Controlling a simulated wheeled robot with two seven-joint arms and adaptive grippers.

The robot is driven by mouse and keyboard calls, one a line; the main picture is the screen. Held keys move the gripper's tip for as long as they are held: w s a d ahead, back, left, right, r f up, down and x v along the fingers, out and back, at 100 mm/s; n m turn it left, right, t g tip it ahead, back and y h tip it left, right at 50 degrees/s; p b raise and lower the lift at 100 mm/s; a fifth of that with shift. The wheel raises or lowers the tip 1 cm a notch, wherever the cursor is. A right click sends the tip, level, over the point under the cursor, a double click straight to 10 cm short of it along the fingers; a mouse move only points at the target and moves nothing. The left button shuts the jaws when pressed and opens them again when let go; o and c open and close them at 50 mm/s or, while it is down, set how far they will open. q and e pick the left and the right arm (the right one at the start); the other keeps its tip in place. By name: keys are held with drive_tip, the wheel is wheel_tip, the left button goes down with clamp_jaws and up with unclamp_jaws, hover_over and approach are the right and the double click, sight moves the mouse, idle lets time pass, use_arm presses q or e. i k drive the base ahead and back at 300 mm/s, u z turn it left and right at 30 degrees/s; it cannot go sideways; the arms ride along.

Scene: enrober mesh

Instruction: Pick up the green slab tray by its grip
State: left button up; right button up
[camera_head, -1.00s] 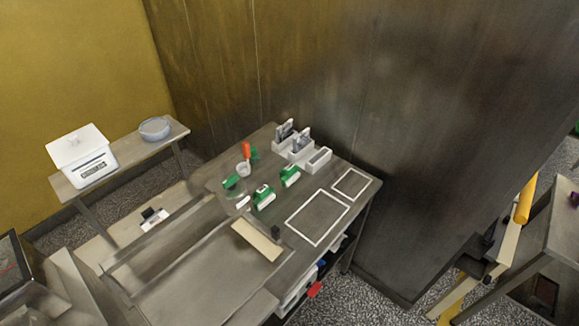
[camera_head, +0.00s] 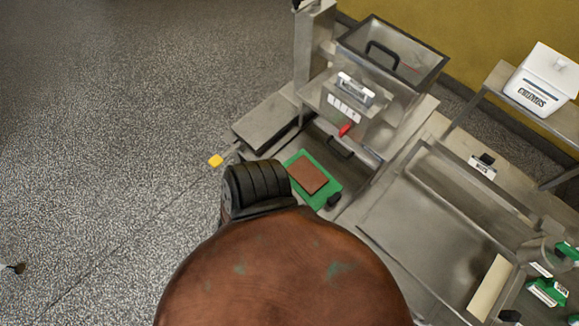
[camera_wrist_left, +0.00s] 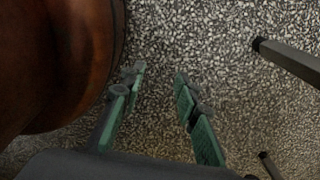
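The green slab tray (camera_head: 314,201) lies near the middle of the head view with a flat brown slab (camera_head: 308,174) on it. A black knob-like grip (camera_head: 334,200) sits at its lower right corner. My left gripper (camera_wrist_left: 160,75) shows in the left wrist view, with its two green-padded fingers apart and nothing between them. Speckled floor lies behind the fingers, and no tray shows in that view. The left gripper cannot be seen in the head view. My right gripper is in neither view.
A steel machine with a red handle (camera_head: 346,129) stands behind the tray. The steel bench (camera_head: 400,225) extends right, with green-and-white items (camera_head: 546,291) at its far right. A yellow piece (camera_head: 216,161) is left of the tray. A dark leg (camera_wrist_left: 290,62) stands right of my left gripper.

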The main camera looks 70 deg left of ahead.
sight(317, 187)
drive_tip(key=u, duration=1.75)
